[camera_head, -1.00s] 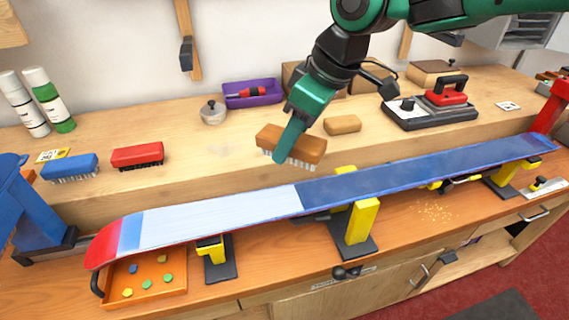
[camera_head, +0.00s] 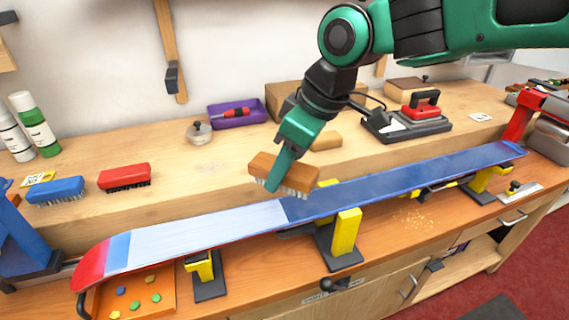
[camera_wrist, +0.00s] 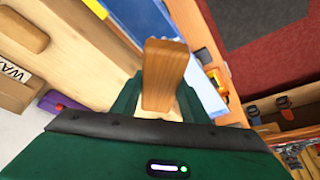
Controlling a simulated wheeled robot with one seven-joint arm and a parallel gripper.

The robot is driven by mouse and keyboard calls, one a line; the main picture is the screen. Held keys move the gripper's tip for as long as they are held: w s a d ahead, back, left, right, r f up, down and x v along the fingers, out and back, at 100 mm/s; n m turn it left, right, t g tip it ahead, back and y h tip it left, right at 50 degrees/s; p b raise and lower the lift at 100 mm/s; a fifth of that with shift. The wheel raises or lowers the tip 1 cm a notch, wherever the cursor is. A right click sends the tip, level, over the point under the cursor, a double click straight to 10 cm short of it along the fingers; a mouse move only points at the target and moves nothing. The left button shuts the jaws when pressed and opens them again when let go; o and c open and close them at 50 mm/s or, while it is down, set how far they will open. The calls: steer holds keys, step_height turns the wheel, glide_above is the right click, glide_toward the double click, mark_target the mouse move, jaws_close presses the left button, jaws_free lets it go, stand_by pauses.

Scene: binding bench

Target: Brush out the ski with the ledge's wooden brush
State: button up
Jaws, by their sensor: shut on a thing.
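My gripper (camera_head: 286,160) is shut on the wooden brush (camera_head: 298,174), a brown block with pale bristles facing down. In the wrist view the brush (camera_wrist: 164,72) stands out between the fingers. It is held at the back edge of the ski, near its middle; I cannot tell whether the bristles touch. The ski (camera_head: 400,182) lies across yellow and black supports, with a red tip at the left. Its base is whitish on the left half and clear dark blue on the right half, with a sharp line between them below the brush.
On the ledge (camera_head: 205,172) are a blue brush (camera_head: 56,190), a red brush (camera_head: 124,177), a tan block (camera_head: 326,141), a purple tray (camera_head: 238,116) and a red-handled iron (camera_head: 422,104). An orange tray (camera_head: 165,300) sits under the ski tip. A blue vise and a red vise flank the ski.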

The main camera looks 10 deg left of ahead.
mark_target(203, 227)
steer(key=shift+f, duration=2.7)
steer(key=shift+f, duration=1)
steer(key=shift+a, duration=0.1)
